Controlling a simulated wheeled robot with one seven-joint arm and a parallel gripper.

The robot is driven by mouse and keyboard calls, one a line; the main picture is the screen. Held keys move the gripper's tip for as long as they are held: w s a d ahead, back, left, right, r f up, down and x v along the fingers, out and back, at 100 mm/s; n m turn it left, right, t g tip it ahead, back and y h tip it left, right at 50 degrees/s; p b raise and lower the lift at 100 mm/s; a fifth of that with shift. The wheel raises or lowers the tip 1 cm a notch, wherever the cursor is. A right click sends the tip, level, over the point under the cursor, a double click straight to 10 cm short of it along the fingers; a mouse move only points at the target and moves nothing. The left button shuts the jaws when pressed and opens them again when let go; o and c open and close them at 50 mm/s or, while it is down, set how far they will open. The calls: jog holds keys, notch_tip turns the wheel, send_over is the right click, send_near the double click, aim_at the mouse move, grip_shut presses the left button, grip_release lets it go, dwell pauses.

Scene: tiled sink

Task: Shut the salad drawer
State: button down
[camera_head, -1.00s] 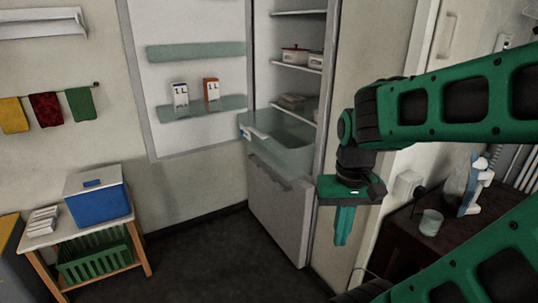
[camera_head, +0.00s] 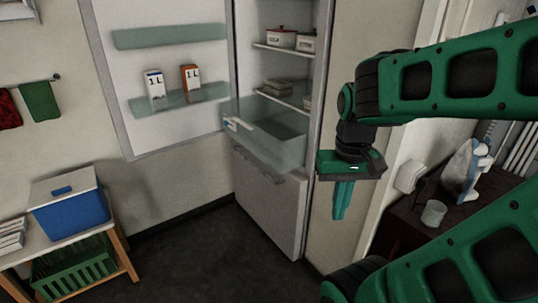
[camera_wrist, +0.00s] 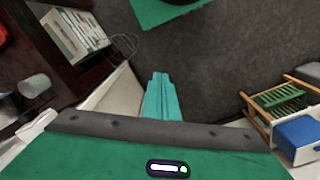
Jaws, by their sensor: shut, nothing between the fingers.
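The salad drawer (camera_head: 276,147) is a clear, pale green bin low in the open fridge. It is pulled out past the shelves, with its front at the left near a small blue-and-white label. My gripper (camera_head: 341,214) is green with teal fingers. It points down to the right of the drawer and nearer to me, apart from it. The fingers are together and empty. The fingers also show in the wrist view (camera_wrist: 158,98), pointing over the dark floor. The drawer does not show in the wrist view.
The fridge door (camera_head: 160,75) stands wide open at the left, with cartons on its rack. A freezer front (camera_head: 268,200) lies below the drawer. A bench with a blue cooler box (camera_head: 70,208) stands at the left. A dark table (camera_head: 425,215) with a glass is at the right. Floor between is clear.

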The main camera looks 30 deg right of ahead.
jog(key=w+d+f+n+t+h, duration=0.1)
jog(key=w+d, duration=0.2)
jog(key=w, duration=0.9)
jog(key=w+d+f+n+t+h, duration=0.1)
jog(key=w+d+f+h, duration=0.1)
jog(key=w, duration=1)
jog(key=w+d+f+n+t+h, duration=0.1)
jog(key=w+d+n, duration=0.15)
jog(key=w, duration=0.95)
jog(key=t+h, duration=0.1)
jog(key=t, duration=0.1)
send_near(271, 157)
notch_tip(271, 157, down, 3)
jog(key=w+a, duration=0.1)
jog(key=a, duration=0.2)
jog(key=shift+n, duration=0.45)
jog(key=d, duration=0.4)
jog(key=shift+w+d+f, duration=0.15)
jog(key=shift+w+d, duration=0.1)
jog(key=shift+d, duration=0.05)
jog(key=shift+w, duration=0.1)
